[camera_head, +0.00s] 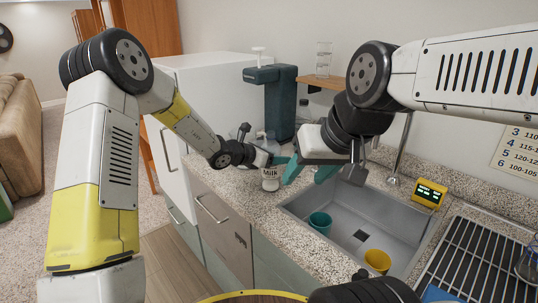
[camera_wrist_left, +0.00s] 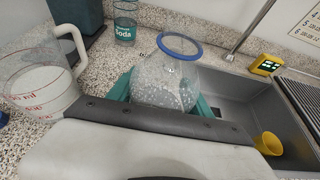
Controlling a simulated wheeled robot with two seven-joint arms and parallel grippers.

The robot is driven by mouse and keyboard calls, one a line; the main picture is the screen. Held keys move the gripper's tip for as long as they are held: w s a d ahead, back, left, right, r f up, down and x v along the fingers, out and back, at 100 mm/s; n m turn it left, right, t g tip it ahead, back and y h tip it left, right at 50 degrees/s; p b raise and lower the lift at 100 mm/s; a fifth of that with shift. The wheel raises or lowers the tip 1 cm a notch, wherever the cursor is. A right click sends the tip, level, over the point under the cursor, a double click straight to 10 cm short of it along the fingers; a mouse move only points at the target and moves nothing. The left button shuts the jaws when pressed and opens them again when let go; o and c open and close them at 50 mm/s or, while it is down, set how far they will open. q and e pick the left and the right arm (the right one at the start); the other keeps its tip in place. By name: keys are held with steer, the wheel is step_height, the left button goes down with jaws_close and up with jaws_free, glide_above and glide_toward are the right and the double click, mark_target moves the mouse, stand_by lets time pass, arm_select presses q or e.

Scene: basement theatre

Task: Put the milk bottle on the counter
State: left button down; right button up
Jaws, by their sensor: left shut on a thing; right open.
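My left gripper (camera_head: 273,161) is shut on the bottle. I cannot tell whether its base touches the counter.
The sink (camera_head: 350,215) holds a teal cup (camera_head: 320,222) and a yellow cup (camera_head: 377,260). A measuring cup (camera_wrist_left: 45,85) and a soda glass (camera_wrist_left: 125,25) stand near the bottle. A teal appliance (camera_head: 270,100) is behind. The front-left counter strip is clear.

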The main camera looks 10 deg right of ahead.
arm_select(q)
steer(key=shift+f, duration=0.15)
steer(key=shift+c, duration=2.2)
jaws_free()
steer(key=v, duration=1.2)
steer(key=s+a+r+m+g+y, duration=0.1)
steer(key=s+r+m+g, duration=0.1)
steer(key=s+r+m, duration=0.4)
steer(key=s+a+r+m+g+y, duration=0.1)
steer(key=s+a+r+m, duration=0.15)
steer(key=s+m, duration=0.55)
steer(key=s+a+r+m+t+y, duration=0.1)
steer(key=s+a+r+m+y, duration=0.1)
steer(key=s+a+m+y, duration=0.5)
steer(key=s+a+m, duration=0.4)
steer(key=s+a, duration=0.4)
steer(key=a, duration=0.1)
steer(key=shift+r+t, duration=0.15)
steer(key=shift+t, duration=0.25)
